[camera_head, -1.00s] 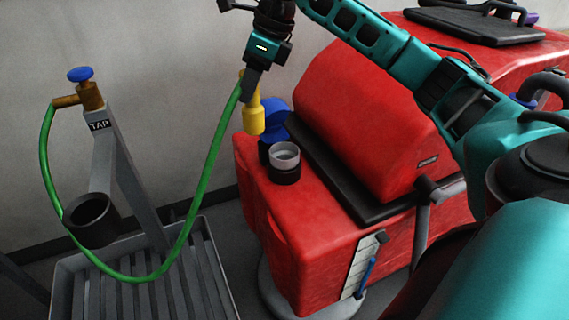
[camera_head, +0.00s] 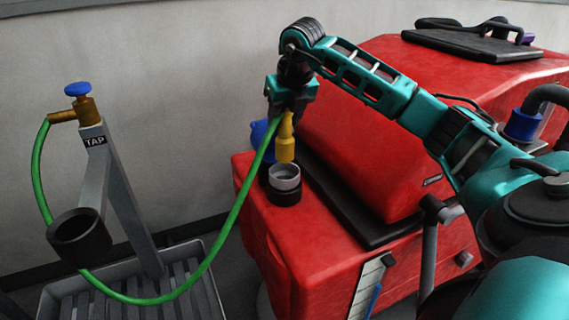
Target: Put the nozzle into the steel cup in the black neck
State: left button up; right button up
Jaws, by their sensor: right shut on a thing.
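The yellow nozzle (camera_head: 286,145) hangs nearly upright from my right gripper (camera_head: 289,111), which is shut on it near its top. The steel cup (camera_head: 285,172) sits in the black neck (camera_head: 284,194) on the red tank's near-left top. The nozzle's lower end shows at the cup's far rim in the picture, and the cup's mouth looks empty. I cannot tell the exact gap between them. The green hose (camera_head: 238,215) runs from the nozzle to the tap. My left gripper is not in view.
A blue cap (camera_head: 262,131) is behind the neck. The red tank's raised hood (camera_head: 360,150) stands close on the right. At the left are the tap (camera_head: 86,105) with its blue knob, a dark holder ring (camera_head: 79,236) and a slatted grey tray (camera_head: 218,291).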

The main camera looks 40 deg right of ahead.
aim_at(284, 157)
notch_tip(284, 157, down, 6)
jog(key=shift+f+b, duration=0.1)
jog(key=shift+b, duration=0.2)
notch_tip(284, 157, down, 4)
jog(key=shift+r+b, duration=0.1)
jog(key=shift+b, duration=0.2)
jog(key=shift+f, duration=0.25)
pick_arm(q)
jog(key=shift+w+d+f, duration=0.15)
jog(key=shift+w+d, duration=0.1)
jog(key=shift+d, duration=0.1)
pick_arm(e)
jog(key=shift+f, duration=0.15)
jog(key=o, duration=1.1)
